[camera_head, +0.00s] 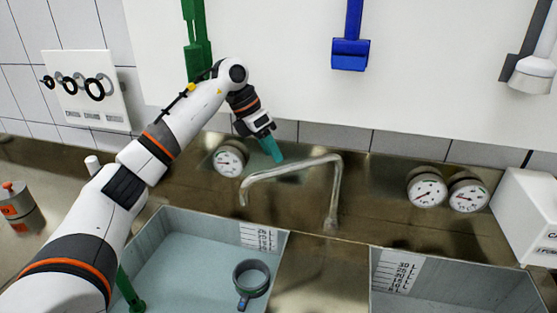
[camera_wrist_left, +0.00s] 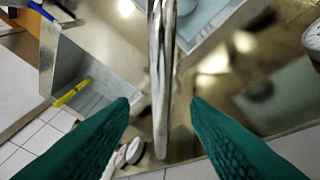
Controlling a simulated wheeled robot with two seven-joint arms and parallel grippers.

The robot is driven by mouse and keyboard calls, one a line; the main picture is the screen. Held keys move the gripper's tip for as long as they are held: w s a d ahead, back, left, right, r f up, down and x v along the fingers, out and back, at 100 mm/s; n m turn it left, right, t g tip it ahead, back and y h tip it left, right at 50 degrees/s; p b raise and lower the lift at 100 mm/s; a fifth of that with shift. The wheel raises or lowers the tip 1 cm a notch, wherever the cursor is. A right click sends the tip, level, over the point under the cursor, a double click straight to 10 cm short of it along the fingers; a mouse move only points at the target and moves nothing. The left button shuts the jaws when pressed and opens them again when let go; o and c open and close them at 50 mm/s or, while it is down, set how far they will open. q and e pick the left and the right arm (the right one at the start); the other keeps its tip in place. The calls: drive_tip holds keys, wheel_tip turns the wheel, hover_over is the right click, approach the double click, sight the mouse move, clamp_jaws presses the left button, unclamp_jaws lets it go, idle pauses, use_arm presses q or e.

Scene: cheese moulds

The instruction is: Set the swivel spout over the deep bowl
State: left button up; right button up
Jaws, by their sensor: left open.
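The swivel spout (camera_head: 290,170) is a metal pipe rising from the counter between two basins. Its arm points left and its bent-down outlet hangs near the back rim of the left basin (camera_head: 165,250). The right basin (camera_head: 440,290) has a scale reading up to 30 L; I cannot tell for certain which is the deep bowl. My left gripper (camera_head: 276,156) is open, its teal fingers just behind and above the spout arm. In the left wrist view the pipe (camera_wrist_left: 160,75) runs between the open fingers (camera_wrist_left: 160,106), without visible contact. My right gripper is not in view.
A dark ring-shaped cup with a handle (camera_head: 252,278) is in the left basin. Dials (camera_head: 229,159) and (camera_head: 427,188) stand along the back. A white box (camera_head: 530,215) is at the right. Blue and green tools hang on the wall. The counter between the basins is clear.

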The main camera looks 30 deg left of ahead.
sight(281, 167)
use_arm(q)
drive_tip(key=x, duration=0.4)
drive_tip(key=shift+w+p, duration=0.2)
drive_tip(key=shift+p, duration=0.15)
drive_tip(key=shift+d+f, duration=0.15)
drive_tip(key=shift+f, duration=0.2)
clamp_jaws()
